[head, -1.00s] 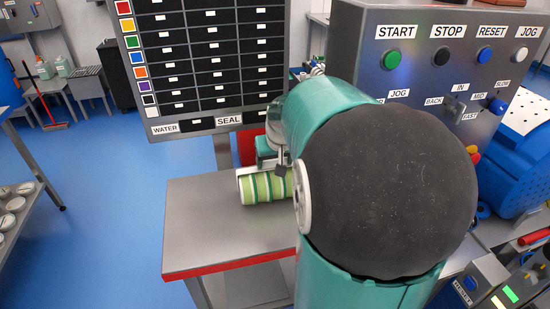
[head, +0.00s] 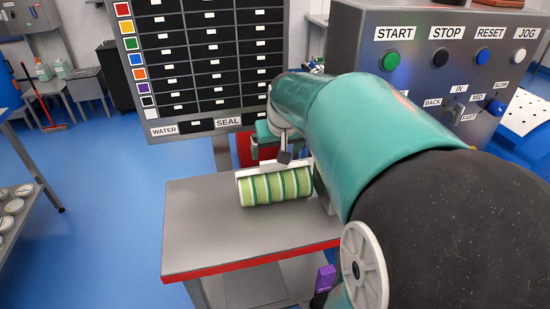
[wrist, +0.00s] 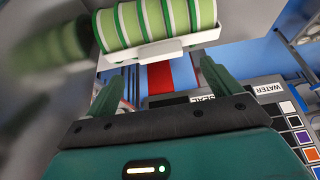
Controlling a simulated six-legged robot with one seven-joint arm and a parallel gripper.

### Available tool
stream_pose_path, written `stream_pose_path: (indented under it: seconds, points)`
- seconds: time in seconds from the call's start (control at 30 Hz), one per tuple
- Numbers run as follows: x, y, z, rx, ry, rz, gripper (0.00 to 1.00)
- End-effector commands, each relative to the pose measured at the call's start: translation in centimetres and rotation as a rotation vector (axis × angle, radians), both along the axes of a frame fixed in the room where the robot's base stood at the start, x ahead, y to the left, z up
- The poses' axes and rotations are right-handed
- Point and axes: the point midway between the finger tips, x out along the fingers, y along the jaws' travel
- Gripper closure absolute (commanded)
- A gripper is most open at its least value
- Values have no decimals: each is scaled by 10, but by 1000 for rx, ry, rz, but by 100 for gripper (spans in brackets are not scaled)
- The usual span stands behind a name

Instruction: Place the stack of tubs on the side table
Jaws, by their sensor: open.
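The stack of tubs (head: 275,188) is a row of green tubs with pale and dark bands, lying on its side. It appears to rest on the grey side table (head: 205,235), near its back right. A white bar of its carrier (head: 247,172) runs along the top of the stack. In the wrist view the stack (wrist: 150,22) and the white carrier bar (wrist: 150,53) lie beyond my fingertips. My gripper (wrist: 158,75) is open, its fingers apart with nothing between them.
A tall rack of black bins (head: 205,60) stands behind the table. A grey control panel (head: 440,50) with buttons stands at the right. A shelf with round white lids (head: 12,210) is at the left edge. The table's front left is clear.

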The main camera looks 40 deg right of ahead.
Motion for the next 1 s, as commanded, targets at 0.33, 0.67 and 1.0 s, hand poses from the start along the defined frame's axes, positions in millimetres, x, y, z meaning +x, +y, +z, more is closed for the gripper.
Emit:
stream_pose_path:
  seconds: [0.33,0.67,1.0]
  points:
    - [-19,10,44,0,0,1,10]
    - [-53,142,35,28,-41,223,10]
    - [-124,249,-6,-9,-53,443,10]
